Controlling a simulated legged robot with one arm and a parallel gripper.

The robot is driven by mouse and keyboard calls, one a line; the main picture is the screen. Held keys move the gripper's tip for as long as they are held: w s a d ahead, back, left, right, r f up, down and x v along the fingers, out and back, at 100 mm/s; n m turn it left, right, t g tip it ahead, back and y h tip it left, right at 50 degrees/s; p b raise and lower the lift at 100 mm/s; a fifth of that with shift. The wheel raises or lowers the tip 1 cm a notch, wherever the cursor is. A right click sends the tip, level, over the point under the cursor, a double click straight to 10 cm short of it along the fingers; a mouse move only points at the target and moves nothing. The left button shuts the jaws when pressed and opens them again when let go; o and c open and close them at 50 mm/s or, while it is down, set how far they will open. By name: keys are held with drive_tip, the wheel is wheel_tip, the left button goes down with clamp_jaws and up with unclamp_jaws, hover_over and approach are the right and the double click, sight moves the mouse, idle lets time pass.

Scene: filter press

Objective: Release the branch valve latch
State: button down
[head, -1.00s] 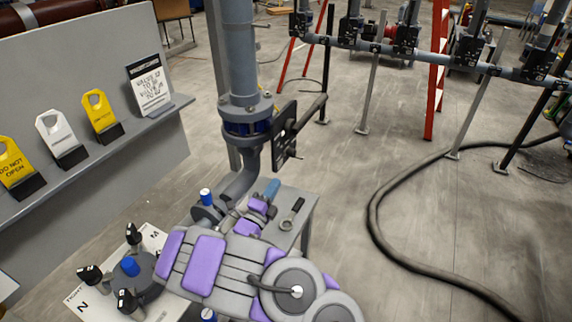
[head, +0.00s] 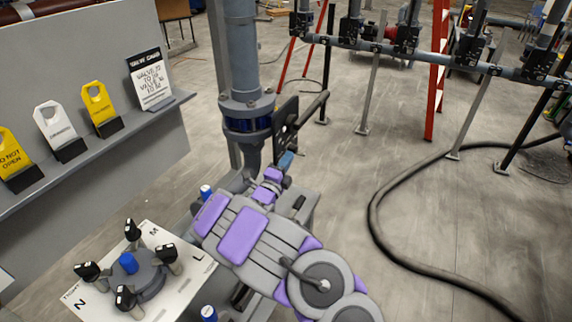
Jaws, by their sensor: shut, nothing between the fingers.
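The latch's finer parts are too small to make out.
A white board (head: 195,262) with several black knobs is at lower left. A grey shelf panel (head: 90,150) holds yellow and white tags and a valve card (head: 150,80).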

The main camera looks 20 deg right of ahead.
drive_tip(key=shift+a, duration=0.1)
drive_tip(key=shift+w+d+p, duration=0.2)
drive_tip(key=shift+w+d, duration=0.25)
drive_tip(key=shift+d, duration=0.3)
drive_tip(key=shift+w+d+p, duration=0.15)
drive_tip(key=shift+w+d, duration=0.3)
drive_tip(key=shift+d, duration=0.3)
drive_tip(key=shift+a, duration=0.1)
drive_tip(key=shift+w+r, duration=0.1)
drive_tip(key=shift+a, duration=0.1)
